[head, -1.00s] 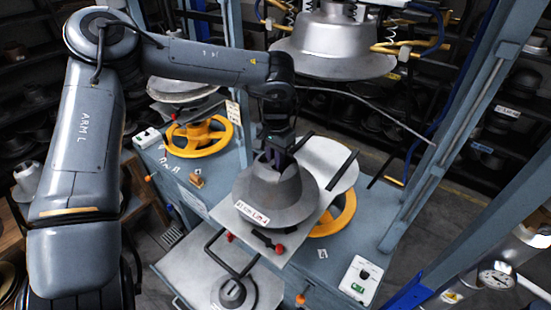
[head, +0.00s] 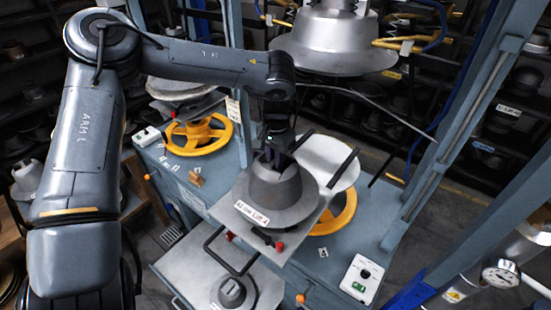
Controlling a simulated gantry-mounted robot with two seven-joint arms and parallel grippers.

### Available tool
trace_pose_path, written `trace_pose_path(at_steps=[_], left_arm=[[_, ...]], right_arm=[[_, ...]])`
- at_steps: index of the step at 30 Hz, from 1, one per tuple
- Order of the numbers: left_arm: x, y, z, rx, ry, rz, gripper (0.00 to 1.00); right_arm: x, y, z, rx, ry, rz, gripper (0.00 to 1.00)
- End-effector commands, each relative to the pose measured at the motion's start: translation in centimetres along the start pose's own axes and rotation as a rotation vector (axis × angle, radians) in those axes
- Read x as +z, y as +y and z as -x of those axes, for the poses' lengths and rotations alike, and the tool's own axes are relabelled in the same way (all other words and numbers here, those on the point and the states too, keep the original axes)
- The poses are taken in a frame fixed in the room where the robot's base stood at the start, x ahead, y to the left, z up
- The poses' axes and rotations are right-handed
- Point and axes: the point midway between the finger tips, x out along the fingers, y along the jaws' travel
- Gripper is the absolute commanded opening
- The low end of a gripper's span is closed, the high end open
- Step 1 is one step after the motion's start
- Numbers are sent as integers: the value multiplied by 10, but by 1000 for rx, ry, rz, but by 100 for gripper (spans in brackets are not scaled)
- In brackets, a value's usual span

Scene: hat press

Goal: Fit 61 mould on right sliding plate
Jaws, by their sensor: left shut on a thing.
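A grey metal hat-shaped mould (head: 287,204) with a wide brim and a white label on its front edge is in the middle of the head view. The label's small print is hard to read. My left gripper (head: 272,152) is shut on the top of the mould from above. The mould is upright over the near part of the right sliding plate (head: 322,152), a light metal plate with black handles and red knobs. Whether its brim rests fully on the plate cannot be told, as the mould hides what is under it. My right gripper is not in view.
A large metal press head (head: 333,40) hangs above and behind the plate. A yellow handwheel (head: 343,212) is under the plate and another (head: 200,135) is at the left. A lower plate (head: 190,272) with a round fitting is in front. A blue-grey frame post (head: 455,140) stands at the right.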

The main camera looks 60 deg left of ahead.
Motion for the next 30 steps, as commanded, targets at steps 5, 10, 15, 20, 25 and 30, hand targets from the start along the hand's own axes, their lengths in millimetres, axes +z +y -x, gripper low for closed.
trace_pose_path(at_steps=[5,10,15,20,25,30], left_arm=[[-1,1,2,1,5,0,0],[-1,1,2,1,3,0,42],[0,0,1,1,2,0,49],[1,0,-1,0,-3,0,49],[0,0,9,1,1,0,49],[-1,0,34,0,5,0,49]], right_arm=[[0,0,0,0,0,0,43],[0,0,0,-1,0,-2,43],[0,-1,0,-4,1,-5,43],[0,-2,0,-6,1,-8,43],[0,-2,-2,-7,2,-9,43],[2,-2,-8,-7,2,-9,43]])
